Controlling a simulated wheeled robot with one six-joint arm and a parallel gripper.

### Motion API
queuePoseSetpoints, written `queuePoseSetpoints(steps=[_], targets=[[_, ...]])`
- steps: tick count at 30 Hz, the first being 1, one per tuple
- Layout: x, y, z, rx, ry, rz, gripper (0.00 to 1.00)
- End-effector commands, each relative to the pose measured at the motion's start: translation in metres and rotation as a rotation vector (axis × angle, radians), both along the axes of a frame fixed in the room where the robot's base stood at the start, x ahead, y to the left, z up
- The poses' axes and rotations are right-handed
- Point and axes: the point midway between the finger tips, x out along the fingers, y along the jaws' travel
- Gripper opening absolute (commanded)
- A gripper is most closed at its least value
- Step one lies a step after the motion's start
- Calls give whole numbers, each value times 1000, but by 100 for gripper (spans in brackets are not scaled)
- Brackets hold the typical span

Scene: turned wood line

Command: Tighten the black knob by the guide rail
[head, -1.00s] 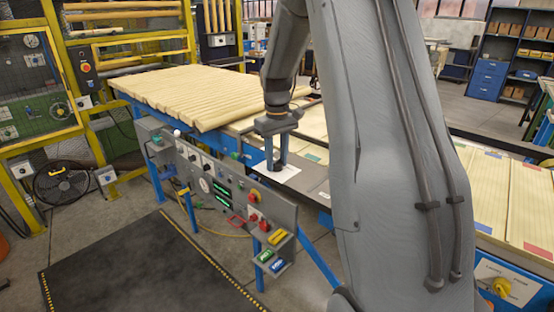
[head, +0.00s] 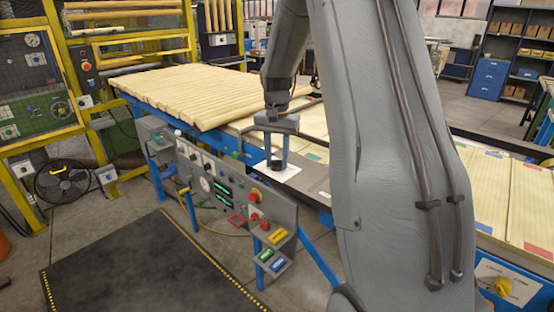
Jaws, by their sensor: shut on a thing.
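The black knob (head: 277,165) stands on a white plate (head: 291,173) at the near edge of the line, in the middle of the head view. My gripper (head: 277,160) points down over the plate, with its two blue-grey fingers on either side of the knob. It is shut on the knob, whose sides are partly hidden by the fingers. A grey metal strip (head: 316,184) runs beside the plate; I cannot tell if it is the guide rail.
A control panel (head: 215,180) with dials, buttons and green displays stands just in front of the knob. Turned wood pieces (head: 185,92) lie in a row behind left. Pale boards (head: 490,195) lie at right. A dark floor mat (head: 145,270) is clear.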

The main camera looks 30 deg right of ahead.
Motion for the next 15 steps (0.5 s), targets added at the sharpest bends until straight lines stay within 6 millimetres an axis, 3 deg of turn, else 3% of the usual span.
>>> queuePoseSetpoints(steps=[15], targets=[[1, 0, 2, -1, -4, -139, 10]])
